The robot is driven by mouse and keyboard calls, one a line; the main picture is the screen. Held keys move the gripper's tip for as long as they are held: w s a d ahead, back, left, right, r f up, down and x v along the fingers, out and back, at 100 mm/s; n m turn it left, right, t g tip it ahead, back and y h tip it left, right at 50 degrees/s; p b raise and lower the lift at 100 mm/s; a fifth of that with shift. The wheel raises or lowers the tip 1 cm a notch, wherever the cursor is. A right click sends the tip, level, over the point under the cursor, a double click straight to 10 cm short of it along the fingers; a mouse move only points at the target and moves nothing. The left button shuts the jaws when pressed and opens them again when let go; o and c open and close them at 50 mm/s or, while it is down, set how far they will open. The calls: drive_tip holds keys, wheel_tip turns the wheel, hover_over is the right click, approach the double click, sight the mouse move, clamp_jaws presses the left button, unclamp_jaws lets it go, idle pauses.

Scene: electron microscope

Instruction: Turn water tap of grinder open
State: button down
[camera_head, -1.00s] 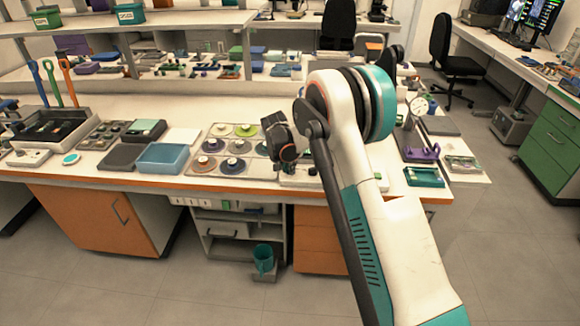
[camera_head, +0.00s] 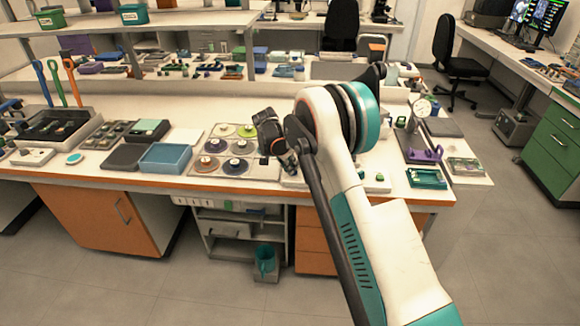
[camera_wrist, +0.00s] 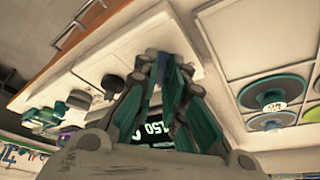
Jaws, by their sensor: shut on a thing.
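In the wrist view, my gripper (camera_wrist: 165,62) has its teal fingers close together over the white grinder (camera_wrist: 112,62). They are shut on a small part at the grinder's edge, apparently the water tap, which the fingers mostly hide. A dark display with "150" (camera_wrist: 146,132) shows behind the fingers on the grinder. In the head view, my gripper end (camera_head: 287,163) is low over the bench, right of the panel of round discs. My arm hides most of the grinder there, and the tap cannot be made out.
The disc panel (camera_head: 205,170) lies left of my gripper, with a blue tray (camera_head: 165,158) further left. A dial gauge stand (camera_head: 422,110) and a green tray (camera_head: 427,178) are on the right. A shelf rises behind the bench.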

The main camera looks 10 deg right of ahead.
drive_tip(key=c, duration=1.7)
unclamp_jaws()
drive_tip(key=shift+o, duration=0.2)
drive_tip(key=v, duration=1.2)
drive_tip(key=shift+d+r, duration=0.1)
drive_tip(key=shift+r, duration=0.05)
